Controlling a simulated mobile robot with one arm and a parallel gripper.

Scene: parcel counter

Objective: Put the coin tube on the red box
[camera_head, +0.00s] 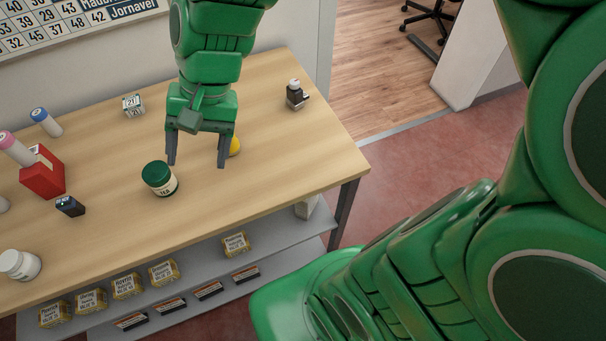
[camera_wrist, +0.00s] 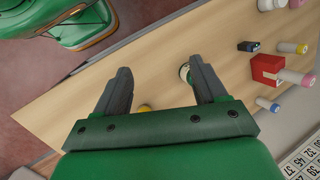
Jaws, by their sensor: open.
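The red box (camera_head: 42,177) sits at the left of the counter; it also shows in the wrist view (camera_wrist: 264,70). I cannot tell which is the coin tube, nor whether the pink-capped one touches the box. My gripper (camera_head: 197,164) is open and empty, pointing down over the middle of the counter, well right of the box.
A dark-green-lidded jar (camera_head: 159,179) stands just left of my gripper. A yellow object (camera_head: 235,146) is partly hidden behind a finger. A black device (camera_head: 70,206), a white jar (camera_head: 19,265), a small calendar block (camera_head: 133,105) and a dark bottle (camera_head: 295,95) stand around. The counter's right front is clear.

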